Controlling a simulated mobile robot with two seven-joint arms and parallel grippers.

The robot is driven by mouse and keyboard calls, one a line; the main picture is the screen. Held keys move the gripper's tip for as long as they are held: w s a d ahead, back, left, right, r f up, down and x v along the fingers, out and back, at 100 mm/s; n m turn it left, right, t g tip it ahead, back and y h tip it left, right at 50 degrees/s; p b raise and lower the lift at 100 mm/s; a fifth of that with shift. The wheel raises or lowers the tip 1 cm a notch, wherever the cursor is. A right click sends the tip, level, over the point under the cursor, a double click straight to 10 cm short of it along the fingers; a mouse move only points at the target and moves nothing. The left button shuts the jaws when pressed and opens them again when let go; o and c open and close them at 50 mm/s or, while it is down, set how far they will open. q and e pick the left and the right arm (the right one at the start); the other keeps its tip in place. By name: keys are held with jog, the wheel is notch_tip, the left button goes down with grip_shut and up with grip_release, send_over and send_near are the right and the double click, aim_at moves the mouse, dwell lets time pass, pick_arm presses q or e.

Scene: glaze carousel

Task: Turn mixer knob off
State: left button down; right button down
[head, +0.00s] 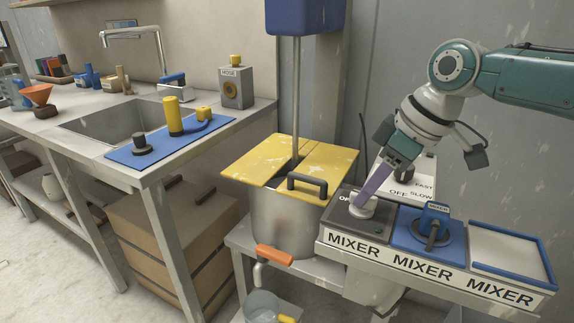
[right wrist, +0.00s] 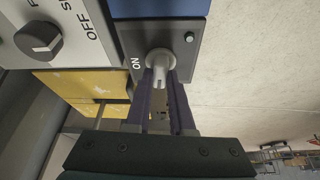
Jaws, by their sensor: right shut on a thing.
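The white mixer knob (head: 362,206) sits on a dark grey panel (head: 347,225) at the left end of the row labelled MIXER. My right gripper (head: 362,199) reaches down from the upper right, its purple fingers shut on the knob. In the right wrist view the knob (right wrist: 159,60) shows between the tips of the two fingers (right wrist: 161,76), with the word ON beside it. My left gripper is not in view.
A white box with a FAST/SLOW/OFF dial (right wrist: 38,40) stands just behind. Right of the knob are a blue plate with a blue plug (head: 434,219) and a blue-rimmed tray (head: 510,255). A steel pot (head: 285,225) with a yellow lid (head: 252,160) stands left.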

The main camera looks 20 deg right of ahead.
jog(key=shift+n+b, duration=0.4)
jog(key=shift+n, duration=0.3)
jog(key=shift+g, duration=0.3)
jog(key=c, duration=0.8)
grip_release()
